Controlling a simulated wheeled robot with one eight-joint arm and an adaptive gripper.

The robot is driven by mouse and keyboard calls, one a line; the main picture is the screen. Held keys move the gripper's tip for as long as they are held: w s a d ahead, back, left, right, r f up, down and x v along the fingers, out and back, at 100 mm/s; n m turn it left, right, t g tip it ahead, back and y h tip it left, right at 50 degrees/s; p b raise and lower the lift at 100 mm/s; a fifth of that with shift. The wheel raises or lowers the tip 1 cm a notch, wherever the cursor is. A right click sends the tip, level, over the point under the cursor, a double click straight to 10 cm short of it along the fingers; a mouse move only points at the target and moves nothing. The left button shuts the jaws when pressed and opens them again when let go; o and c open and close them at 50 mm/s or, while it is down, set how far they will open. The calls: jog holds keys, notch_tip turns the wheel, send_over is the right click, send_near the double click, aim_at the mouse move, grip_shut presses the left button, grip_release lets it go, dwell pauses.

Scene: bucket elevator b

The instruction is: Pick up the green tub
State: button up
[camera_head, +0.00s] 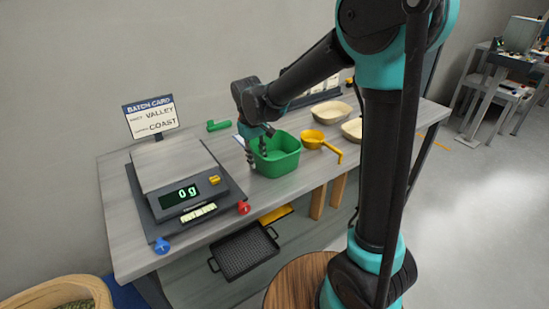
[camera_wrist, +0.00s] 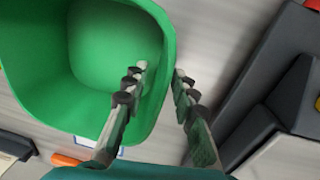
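The green tub (camera_head: 280,166) stands upright on the grey bench, right of the scale. My gripper (camera_head: 258,157) points down at the tub's left side. In the wrist view the tub (camera_wrist: 98,42) is open-topped and looks empty where I see inside. My gripper (camera_wrist: 160,72) straddles its wall, with one finger inside the tub and the other outside. The fingers are apart, with gaps showing beside the wall, so it is open. The tub's underside is hidden.
The scale (camera_head: 192,193) reads 0 g, its plate empty. A yellow scoop (camera_head: 313,139) lies close right of the tub, with pale bowls (camera_head: 331,112) behind. A red knob (camera_head: 243,208) and a blue knob (camera_head: 162,246) sit along the front. A green part (camera_head: 218,126) lies behind.

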jog(key=shift+d+f, duration=0.1)
jog(key=shift+f, duration=0.8)
grip_shut()
